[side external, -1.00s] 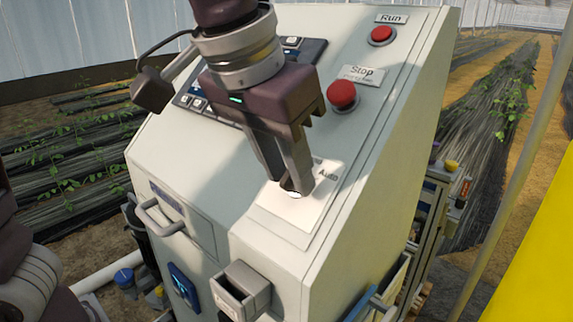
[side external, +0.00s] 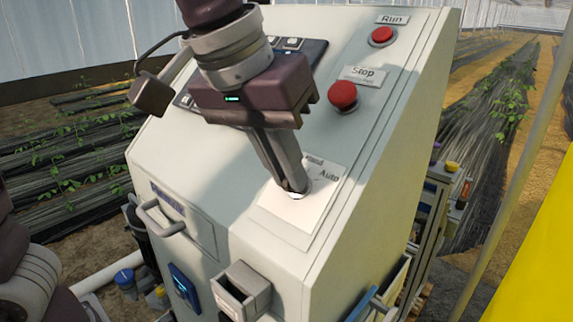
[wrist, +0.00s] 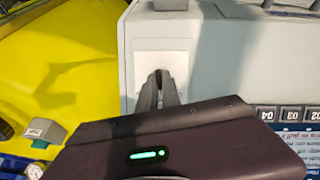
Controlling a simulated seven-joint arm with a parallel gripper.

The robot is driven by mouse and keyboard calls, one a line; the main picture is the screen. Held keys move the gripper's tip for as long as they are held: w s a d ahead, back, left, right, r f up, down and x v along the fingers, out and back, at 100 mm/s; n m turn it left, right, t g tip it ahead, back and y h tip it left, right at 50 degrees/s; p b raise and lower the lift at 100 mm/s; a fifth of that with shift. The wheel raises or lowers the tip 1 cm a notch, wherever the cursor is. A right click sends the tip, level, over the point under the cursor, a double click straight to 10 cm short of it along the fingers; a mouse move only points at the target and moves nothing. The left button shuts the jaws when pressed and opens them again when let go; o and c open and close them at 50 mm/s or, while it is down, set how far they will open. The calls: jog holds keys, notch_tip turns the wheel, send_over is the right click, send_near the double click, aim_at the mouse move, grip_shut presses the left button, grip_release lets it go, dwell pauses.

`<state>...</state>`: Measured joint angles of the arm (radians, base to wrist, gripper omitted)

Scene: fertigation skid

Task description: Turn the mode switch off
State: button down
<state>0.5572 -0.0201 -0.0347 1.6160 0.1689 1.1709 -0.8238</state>
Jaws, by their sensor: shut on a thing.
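The mode switch sits on a white plate (side external: 297,213) on the sloped face of the cabinet. The plate carries an "Auto" label (side external: 329,175) and another label partly hidden behind my fingers. My gripper (side external: 294,189) is shut on the switch, its fingers pointing down at the plate. The switch knob is almost wholly hidden by the fingertips, so its pointing direction cannot be told. In the wrist view, the fingertips (wrist: 158,80) lie over the white plate (wrist: 148,63), and the knob is hidden there too.
A keypad (side external: 291,43) is partly behind my wrist. A drawer handle (side external: 160,218) and an open grey box (side external: 241,288) stick out from the front.

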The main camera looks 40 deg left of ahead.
jog(key=n, duration=0.2)
jog(key=n+h, duration=0.2)
jog(key=n, duration=0.1)
jog(key=shift+s+a+f+n+t, duration=0.2)
jog(key=shift+f+n+t, duration=0.1)
jog(key=shift+t, duration=0.1)
dwell(0.5)
jog(key=c, duration=1.5)
grip_release()
jog(key=shift+w, duration=0.1)
jog(key=shift+c, duration=0.2)
jog(key=shift+r, duration=0.15)
jog(key=v, duration=0.7)
